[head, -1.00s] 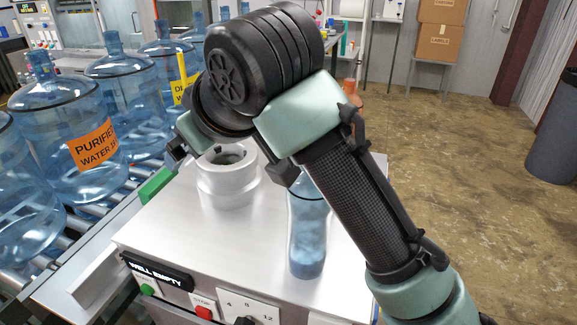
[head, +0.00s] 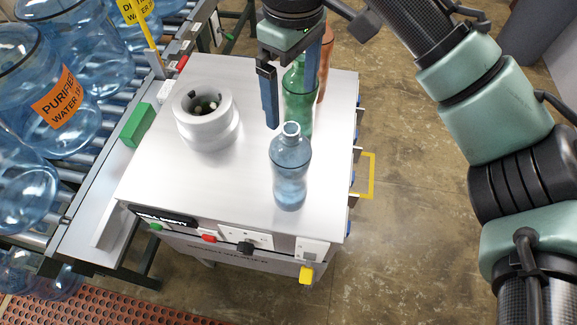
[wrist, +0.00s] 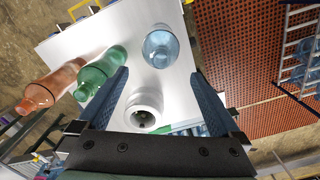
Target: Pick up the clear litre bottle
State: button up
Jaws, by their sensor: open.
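The clear litre bottle (head: 290,170) stands upright near the front right of the metal table top. It looks faintly blue and see-through. In the wrist view the clear bottle (wrist: 160,47) is seen from above, beyond the fingertips. My gripper (head: 292,112) hangs above the table, behind and above the clear bottle in the head view. In the wrist view my gripper (wrist: 158,82) has its two blue fingers wide apart with nothing between them. The gripper does not touch the clear bottle.
A green bottle (head: 299,105) and an orange bottle (head: 325,62) stand behind the clear one, close to my gripper. A grey round well (head: 207,117) is on the table's left. Large water jugs (head: 55,85) line the conveyor at left. Table front has buttons.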

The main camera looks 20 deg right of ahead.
aim_at(290, 170)
notch_tip(290, 170, down, 4)
jog(key=shift+w+f+p, duration=0.1)
jog(key=shift+f+p, duration=0.05)
jog(key=shift+p, duration=0.2)
jog(key=shift+f+p, duration=0.55)
jog(key=shift+a+f+p, duration=0.1)
jog(key=shift+f+p, duration=0.65)
jog(key=shift+f, duration=1.4)
jog(key=shift+c, duration=0.2)
grip_shut()
